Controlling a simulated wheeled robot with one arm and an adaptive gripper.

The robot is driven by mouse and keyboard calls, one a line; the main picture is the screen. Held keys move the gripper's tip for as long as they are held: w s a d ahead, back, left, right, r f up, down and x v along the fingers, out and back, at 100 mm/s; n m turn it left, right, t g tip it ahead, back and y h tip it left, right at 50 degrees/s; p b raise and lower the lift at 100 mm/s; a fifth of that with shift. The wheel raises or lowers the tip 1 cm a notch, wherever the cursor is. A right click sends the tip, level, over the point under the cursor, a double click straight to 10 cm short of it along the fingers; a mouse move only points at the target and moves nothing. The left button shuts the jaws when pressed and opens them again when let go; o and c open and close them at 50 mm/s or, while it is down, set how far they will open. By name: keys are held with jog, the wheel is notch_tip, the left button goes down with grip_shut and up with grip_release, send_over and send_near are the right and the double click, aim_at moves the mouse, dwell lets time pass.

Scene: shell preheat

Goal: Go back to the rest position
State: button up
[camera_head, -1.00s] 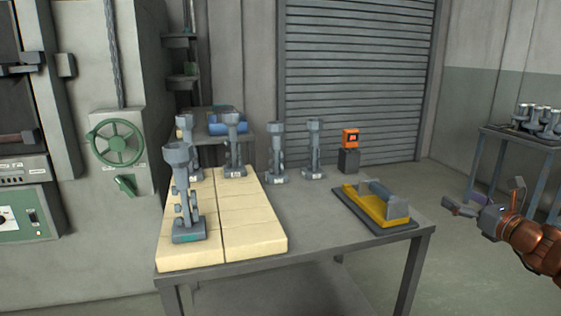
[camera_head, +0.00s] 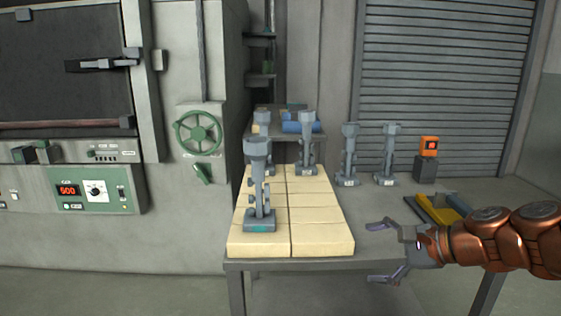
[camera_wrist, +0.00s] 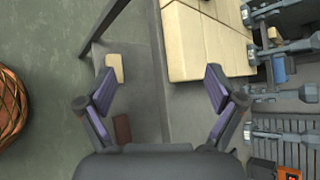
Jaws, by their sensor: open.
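My gripper (camera_head: 378,252) is open and empty at the front right of the table in the head view, its two fingers spread and pointing left. In the wrist view my gripper (camera_wrist: 160,92) shows both fingers apart with nothing between them, over the table's edge. A grey shell mould (camera_head: 259,190) stands upright on the cream bricks (camera_head: 322,238), left of my gripper and apart from it. Two more grey moulds stand toward the back of the bricks, one partly hidden. Two others (camera_head: 348,155) (camera_head: 389,155) stand on the bare table behind my gripper.
A yellow tool (camera_head: 445,208) on the table is partly hidden by my arm. An orange device (camera_head: 429,147) sits on a dark block. Floor in front is clear.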

jog(key=s+a+f+n+g+h, duration=0.1)
jog(key=s+a+f+n+g, duration=0.3)
jog(key=s, duration=0.3)
jog(key=s+a+f+n+g+h, duration=0.2)
jog(key=s+a+f+n, duration=0.3)
jog(key=s+a, duration=0.1)
jog(key=s+d+f+n+g+h, duration=0.2)
jog(key=s+d+f+n+h, duration=0.15)
jog(key=s, duration=0.45)
jog(key=s+d+f+n+g+h, duration=0.2)
jog(key=s+d+n+h, duration=0.15)
jog(key=s, duration=0.45)
notch_tip(320, 180, up, 13)
jog(key=y+p, duration=0.1)
jog(key=p, duration=1.1)
jog(key=shift+w+p, duration=0.3)
jog(key=shift+w, duration=0.05)
